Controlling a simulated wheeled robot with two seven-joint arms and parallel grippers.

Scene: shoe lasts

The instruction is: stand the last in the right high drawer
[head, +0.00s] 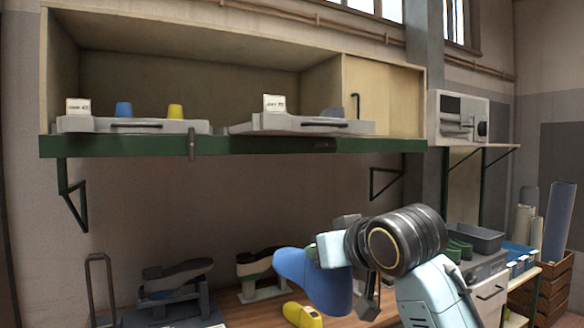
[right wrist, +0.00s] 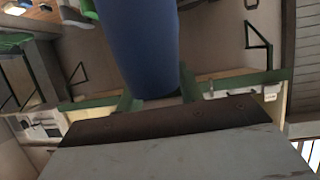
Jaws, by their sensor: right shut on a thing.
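A blue last (head: 310,280) hangs in the air in front of the workbench, low in the head view. My right gripper (head: 333,250) is shut on it, and the last also fills the upper middle of the right wrist view (right wrist: 138,50). The right high drawer (head: 310,124) is a grey tray with a white label block, on the green-edged shelf above and behind the gripper. A grey shape (head: 334,113) shows at its right; its inside is hidden from this low angle. My left gripper is not in view.
The left high drawer (head: 135,126) has a blue piece (head: 123,109) and a yellow piece (head: 175,111) showing above it. A yellow last (head: 303,315) lies on the workbench (head: 232,303) near two shoe stands. The shelf's green front edge (head: 225,145) overhangs the bench.

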